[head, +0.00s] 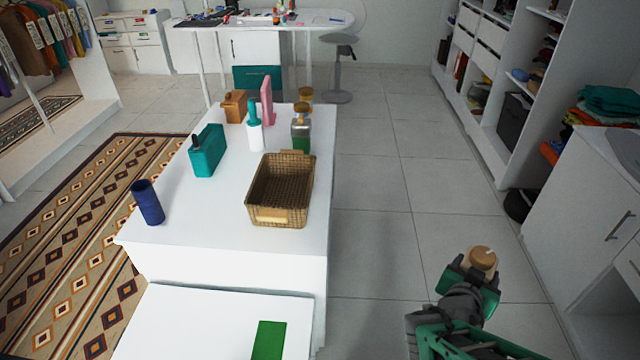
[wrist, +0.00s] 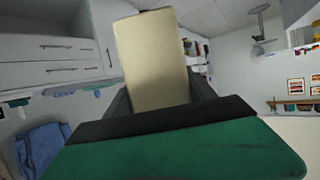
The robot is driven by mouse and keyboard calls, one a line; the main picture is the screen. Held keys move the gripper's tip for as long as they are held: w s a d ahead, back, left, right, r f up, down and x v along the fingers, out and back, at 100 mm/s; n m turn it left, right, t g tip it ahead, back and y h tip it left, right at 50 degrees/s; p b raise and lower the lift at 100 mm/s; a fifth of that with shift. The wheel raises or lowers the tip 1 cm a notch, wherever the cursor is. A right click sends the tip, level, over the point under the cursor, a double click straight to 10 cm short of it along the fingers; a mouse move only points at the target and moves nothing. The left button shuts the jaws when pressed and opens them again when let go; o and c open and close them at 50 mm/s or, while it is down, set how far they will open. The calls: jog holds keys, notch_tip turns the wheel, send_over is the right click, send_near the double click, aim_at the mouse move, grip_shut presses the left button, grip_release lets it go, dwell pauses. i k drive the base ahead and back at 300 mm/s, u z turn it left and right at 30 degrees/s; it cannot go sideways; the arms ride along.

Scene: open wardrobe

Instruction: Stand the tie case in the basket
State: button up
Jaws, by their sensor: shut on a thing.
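My gripper (head: 468,282) is at the lower right of the head view, over the floor to the right of the white island. It is shut on a tan, rounded piece, which I take to be the tie case (head: 482,258). In the wrist view the tie case (wrist: 150,62) is a tall beige shape rising above the green and black gripper (wrist: 160,125). Its lower part is hidden there. The brown woven basket (head: 259,215) stands on the island, with a pale label on its front. It looks empty and is well apart from my gripper.
White cabinets (head: 590,215) line the right.

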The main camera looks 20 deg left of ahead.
aim_at(283, 204)
jog(key=i, duration=3.95)
jog(key=u, duration=5.65)
jog(key=i, duration=1)
